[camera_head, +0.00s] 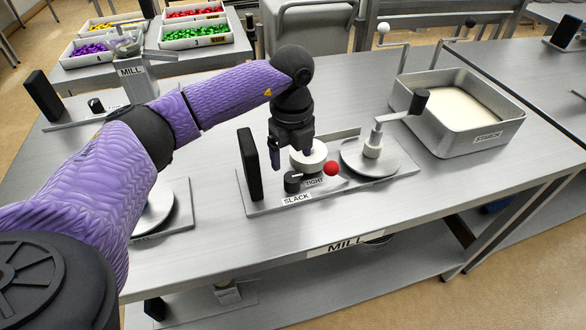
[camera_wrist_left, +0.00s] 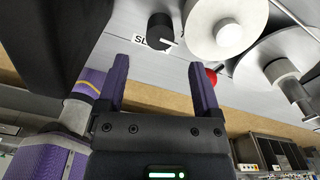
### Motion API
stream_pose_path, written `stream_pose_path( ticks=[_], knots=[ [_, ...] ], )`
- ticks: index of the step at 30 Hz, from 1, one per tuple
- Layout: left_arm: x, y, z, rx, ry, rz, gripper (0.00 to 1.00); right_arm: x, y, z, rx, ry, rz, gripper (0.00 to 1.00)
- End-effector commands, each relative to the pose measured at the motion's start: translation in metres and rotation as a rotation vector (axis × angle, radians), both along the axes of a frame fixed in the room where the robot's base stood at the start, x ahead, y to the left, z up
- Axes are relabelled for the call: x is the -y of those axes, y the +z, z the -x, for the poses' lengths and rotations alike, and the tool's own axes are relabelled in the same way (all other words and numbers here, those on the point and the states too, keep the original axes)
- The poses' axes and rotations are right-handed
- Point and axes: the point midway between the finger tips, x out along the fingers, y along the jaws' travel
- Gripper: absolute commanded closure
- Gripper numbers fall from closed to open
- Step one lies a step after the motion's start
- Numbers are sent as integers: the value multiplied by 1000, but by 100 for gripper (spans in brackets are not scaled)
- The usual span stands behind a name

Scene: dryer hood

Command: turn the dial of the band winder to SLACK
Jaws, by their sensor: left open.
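The band winder (camera_head: 335,195) is a grey plate on the bench with a black dial (camera_head: 292,181), a white drum (camera_head: 308,157) and a red ball knob (camera_head: 331,168). The labels SLACK (camera_head: 296,199) and TIGHT (camera_head: 314,182) sit by the dial. In the left wrist view the dial (camera_wrist_left: 160,29) shows a white mark at its lower right, and the SLACK label is partly hidden behind it. My left gripper (camera_head: 291,153) points down, open and empty, above and behind the dial, apart from it. Its fingers also show in the left wrist view (camera_wrist_left: 158,72). My right gripper is out of view.
A black upright panel (camera_head: 249,163) stands left of the dial. A round plate with a black-handled crank (camera_head: 372,148) is on the right. A starch tray (camera_head: 475,138) stands farther right. The bench front (camera_head: 240,255) is bare.

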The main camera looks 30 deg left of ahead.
Motion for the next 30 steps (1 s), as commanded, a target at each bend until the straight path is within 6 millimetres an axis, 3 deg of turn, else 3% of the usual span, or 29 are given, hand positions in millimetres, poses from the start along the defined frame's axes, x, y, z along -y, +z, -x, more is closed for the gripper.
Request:
stream_pose_path(
  ticks=[3,7,12,19,30],
  knots=[
    [1,-34,1,-5,-3,2,16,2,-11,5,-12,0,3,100],
    [1,-59,0,-4,-4,4,16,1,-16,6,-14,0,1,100],
    [1,-71,0,0,-4,4,16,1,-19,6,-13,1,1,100],
    [1,-71,0,1,-5,6,19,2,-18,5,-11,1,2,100],
    [2,-71,0,1,-6,6,97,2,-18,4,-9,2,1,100]
  ],
)
